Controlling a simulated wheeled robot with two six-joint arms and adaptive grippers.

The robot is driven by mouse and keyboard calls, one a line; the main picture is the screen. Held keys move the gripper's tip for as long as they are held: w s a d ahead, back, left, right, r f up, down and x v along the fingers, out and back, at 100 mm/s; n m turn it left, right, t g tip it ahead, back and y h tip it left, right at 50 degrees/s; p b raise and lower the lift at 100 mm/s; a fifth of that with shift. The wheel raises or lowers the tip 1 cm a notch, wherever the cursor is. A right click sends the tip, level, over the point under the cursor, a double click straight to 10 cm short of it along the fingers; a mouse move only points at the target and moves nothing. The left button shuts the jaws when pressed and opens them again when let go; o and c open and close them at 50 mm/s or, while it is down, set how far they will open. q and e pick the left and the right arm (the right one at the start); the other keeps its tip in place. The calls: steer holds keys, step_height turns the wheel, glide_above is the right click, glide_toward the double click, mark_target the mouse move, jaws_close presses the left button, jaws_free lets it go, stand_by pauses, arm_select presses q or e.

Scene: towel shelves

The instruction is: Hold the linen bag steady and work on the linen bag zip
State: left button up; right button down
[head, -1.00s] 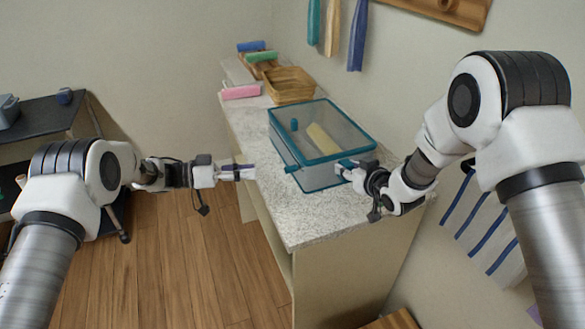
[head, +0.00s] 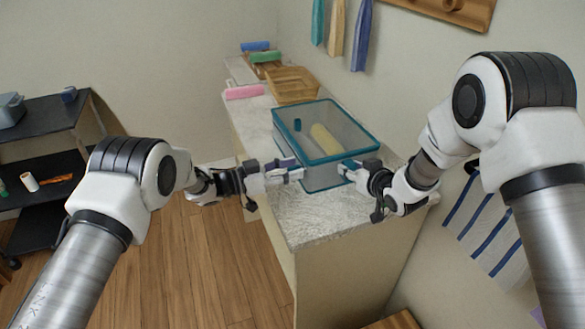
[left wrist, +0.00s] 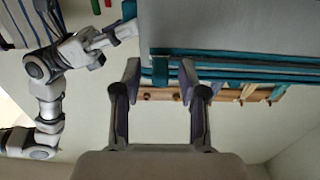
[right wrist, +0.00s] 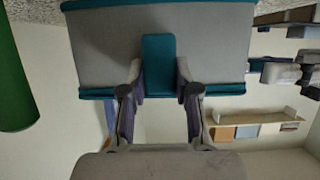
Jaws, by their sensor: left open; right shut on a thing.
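The linen bag (head: 345,125) is a grey box shape with teal edges, standing on the counter. A yellow roll (head: 323,138) and a small teal item (head: 298,125) show within its rim. My right gripper (head: 345,168) is shut on a teal tab (right wrist: 158,60) on the bag's near side. My left gripper (head: 297,172) is open at the bag's near left corner. In the left wrist view, a small teal tab (left wrist: 160,72) at the bag's teal zip edge (left wrist: 225,66) lies between its open fingers. I cannot tell whether they touch it.
The speckled counter (head: 320,222) has free room in front of the bag. Towels (head: 361,35) hang on the wall. A dark shelf cart (head: 40,128) stands at the left.

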mark_target(293, 147)
arm_select(q)
steer(key=shift+w+d, duration=0.1)
steer(key=shift+d, duration=0.3)
steer(key=shift+c, duration=0.4)
jaws_close()
steer(key=w, duration=0.2)
steer(key=w+a, duration=0.1)
steer(key=w, duration=0.1)
steer(key=w+a, duration=0.1)
steer(key=w, duration=0.1)
steer(key=shift+w+a+f, duration=0.1)
steer(key=shift+w, duration=0.25)
steer(key=shift+w+a, duration=0.35)
steer(key=shift+w, duration=0.3)
steer(key=shift+o, duration=0.4)
jaws_free()
